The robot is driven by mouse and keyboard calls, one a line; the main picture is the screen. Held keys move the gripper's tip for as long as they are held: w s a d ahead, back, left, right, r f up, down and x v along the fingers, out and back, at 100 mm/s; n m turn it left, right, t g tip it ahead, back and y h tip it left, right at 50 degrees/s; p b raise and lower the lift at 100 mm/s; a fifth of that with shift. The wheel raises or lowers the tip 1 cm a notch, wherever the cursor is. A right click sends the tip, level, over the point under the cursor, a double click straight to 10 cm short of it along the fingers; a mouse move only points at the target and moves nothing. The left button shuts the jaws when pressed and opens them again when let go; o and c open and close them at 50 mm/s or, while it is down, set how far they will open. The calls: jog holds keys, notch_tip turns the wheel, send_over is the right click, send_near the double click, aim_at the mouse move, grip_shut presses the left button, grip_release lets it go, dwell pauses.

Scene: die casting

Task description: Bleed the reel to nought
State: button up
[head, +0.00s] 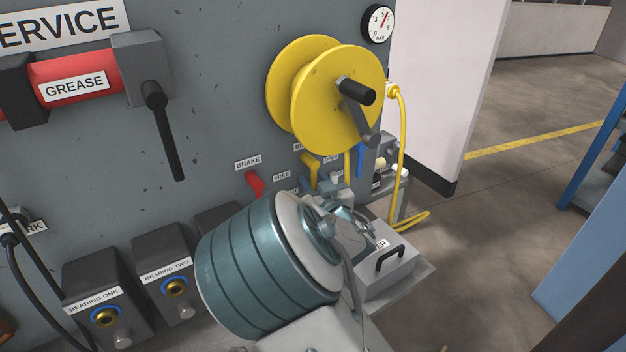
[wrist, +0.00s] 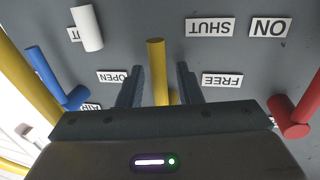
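The yellow reel (head: 337,98) is mounted on the grey panel, with a crank and black knob on its face. A round gauge (head: 378,23) sits above it at the right; its red needle points up and to the right, and I cannot read the exact value. A yellow lever (head: 312,162) is below the reel, under a partly hidden label beginning "BL". My gripper (head: 328,184) is at this lever. In the wrist view the yellow lever (wrist: 157,62) stands between my two fingers (wrist: 158,88), which are open, with a gap on each side.
A red brake lever (head: 254,184) is left of my gripper and a blue lever (head: 361,160) right of it. The wrist view also shows a white knob (wrist: 87,28). A yellow hose (head: 401,150) hangs at the right. A drawer-like grey box (head: 391,272) is below.

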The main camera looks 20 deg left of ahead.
grip_shut()
